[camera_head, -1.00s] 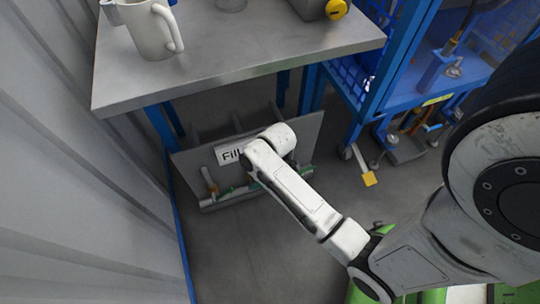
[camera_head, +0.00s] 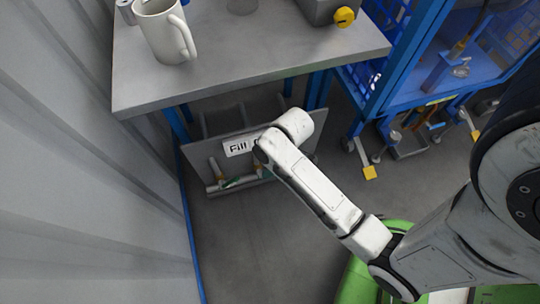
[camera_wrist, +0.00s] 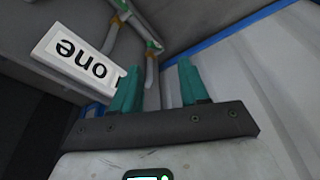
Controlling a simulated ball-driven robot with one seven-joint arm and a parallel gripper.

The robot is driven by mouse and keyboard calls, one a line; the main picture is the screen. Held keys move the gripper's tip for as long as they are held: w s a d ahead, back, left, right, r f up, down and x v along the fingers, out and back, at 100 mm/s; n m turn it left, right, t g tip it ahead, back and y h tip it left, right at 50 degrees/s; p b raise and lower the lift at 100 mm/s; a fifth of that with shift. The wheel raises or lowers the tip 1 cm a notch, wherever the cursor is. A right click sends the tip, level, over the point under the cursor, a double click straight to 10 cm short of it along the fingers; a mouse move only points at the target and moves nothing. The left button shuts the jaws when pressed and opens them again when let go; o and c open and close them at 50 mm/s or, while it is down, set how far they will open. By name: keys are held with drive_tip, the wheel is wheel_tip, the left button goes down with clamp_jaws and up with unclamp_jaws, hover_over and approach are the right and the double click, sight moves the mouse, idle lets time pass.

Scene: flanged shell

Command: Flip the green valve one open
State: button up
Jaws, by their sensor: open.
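A low grey panel (camera_head: 208,158) under the table bears a white "Fill" sign (camera_head: 238,147). Pipes (camera_head: 217,171) run along its front, with a small green part (camera_head: 232,182) low on them, partly behind my arm. In the wrist view, a white sign reading "one" (camera_wrist: 78,60) appears upside down at left. A pipe with a green part and a yellow band (camera_wrist: 152,47) is beyond my fingers, with another small green part (camera_wrist: 121,4) at the top edge. I cannot tell the valve handle's position. My gripper (camera_wrist: 158,68) has teal fingers, apart and empty; the head view hides it.
A metal table (camera_head: 250,62) holding a white mug (camera_head: 164,30) stands above the panel. A blue wheeled frame (camera_head: 385,70) is at right. A corrugated wall (camera_head: 80,150) bounds the left. The grey floor (camera_head: 255,245) is clear in front.

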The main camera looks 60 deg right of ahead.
idle(0.3)
drive_tip(key=s+a+r+m+g+h, duration=0.1)
drive_tip(key=s+a+r+m+g, duration=0.1)
drive_tip(key=s+a+r+m, duration=0.45)
wheel_tip(320, 180, up, 16)
drive_tip(key=s+d+n+p, duration=0.1)
drive_tip(key=d+n+p, duration=0.1)
drive_tip(key=p, duration=1.4)
drive_tip(key=shift+s, duration=0.3)
drive_tip(key=shift+d, duration=0.1)
